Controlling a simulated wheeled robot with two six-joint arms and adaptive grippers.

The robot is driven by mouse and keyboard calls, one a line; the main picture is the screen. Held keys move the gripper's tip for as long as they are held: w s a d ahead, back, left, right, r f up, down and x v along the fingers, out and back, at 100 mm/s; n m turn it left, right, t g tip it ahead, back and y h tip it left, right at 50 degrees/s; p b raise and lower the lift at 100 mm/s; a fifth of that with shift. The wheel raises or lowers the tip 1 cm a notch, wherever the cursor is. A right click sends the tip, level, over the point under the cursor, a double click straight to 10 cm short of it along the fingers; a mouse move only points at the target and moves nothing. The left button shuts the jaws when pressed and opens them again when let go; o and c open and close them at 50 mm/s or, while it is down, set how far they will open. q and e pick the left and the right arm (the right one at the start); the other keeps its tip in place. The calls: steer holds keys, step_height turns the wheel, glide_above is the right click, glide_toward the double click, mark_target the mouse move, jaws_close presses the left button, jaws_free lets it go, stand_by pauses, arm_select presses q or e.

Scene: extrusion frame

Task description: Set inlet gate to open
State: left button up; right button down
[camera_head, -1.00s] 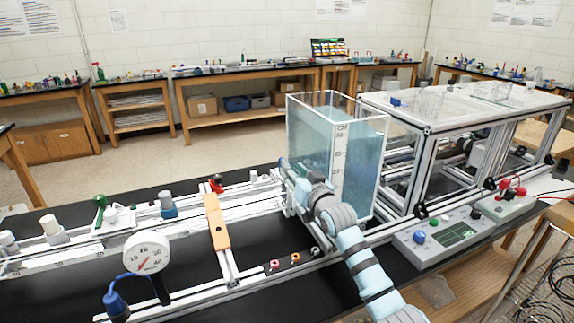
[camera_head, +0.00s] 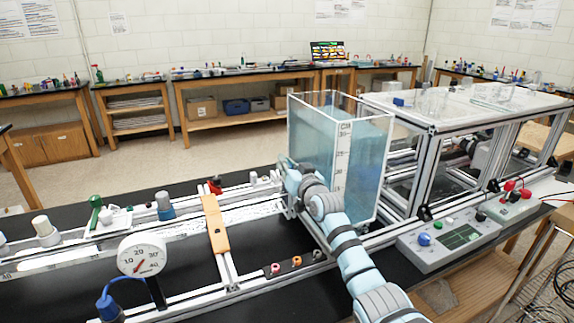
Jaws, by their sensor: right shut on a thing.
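The clear water tank (camera_head: 362,175) with a CM scale stands at the right end of the flume channel (camera_head: 250,211). My right arm comes in from the lower right and crosses the tank's front left corner. My right gripper (camera_head: 288,172) is at the tank's left side, where the channel meets it. It is shut on a part there, which I take to be the inlet gate. My own wrist hides most of that part, so its position cannot be read. My left gripper is not in view.
A round dial gauge (camera_head: 142,255), an orange crossbar (camera_head: 213,222), a green handle (camera_head: 96,211) and a red knob (camera_head: 215,185) are along the flume to the left. A control box (camera_head: 448,238) stands right of my arm.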

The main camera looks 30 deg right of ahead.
step_height(320, 180, up, 5)
steer(key=p, duration=0.4)
steer(key=shift+r, duration=0.2)
steer(key=shift+f, duration=0.2)
steer(key=c, duration=1.6)
jaws_free()
steer(key=shift+f, duration=0.1)
steer(key=s+a, duration=0.1)
steer(key=s, duration=1.1)
